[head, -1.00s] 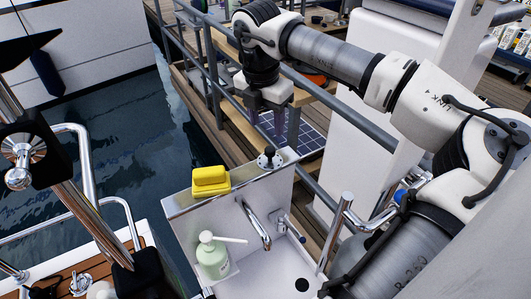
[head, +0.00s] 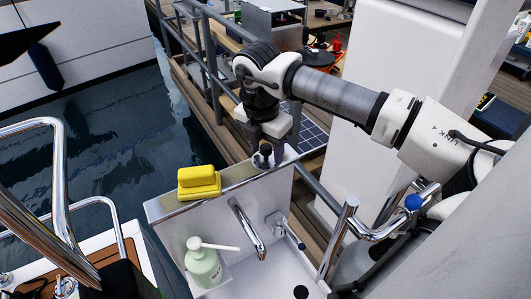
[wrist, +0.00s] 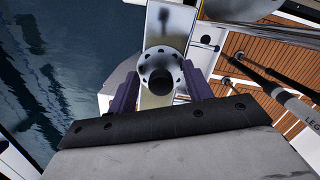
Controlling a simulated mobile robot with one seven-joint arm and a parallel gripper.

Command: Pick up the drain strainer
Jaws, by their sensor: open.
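The drain strainer (head: 264,157) is a small metal disc with holes and a dark knob on top. It stands on the narrow metal ledge behind the sink. My gripper (head: 272,143) is open above the ledge, pointing down, its purple-grey fingers close to the strainer. In the wrist view the strainer (wrist: 160,72) shows from above, between the two finger tips, with a gap on each side. I cannot tell exactly how far the fingers are above the ledge.
A yellow sponge (head: 199,182) sits on the same ledge (head: 163,207), left of the strainer. A soap bottle (head: 203,265), a faucet (head: 247,230) and the sink are below the ledge. A chrome rail (head: 338,235) rises at the right. Water lies to the left.

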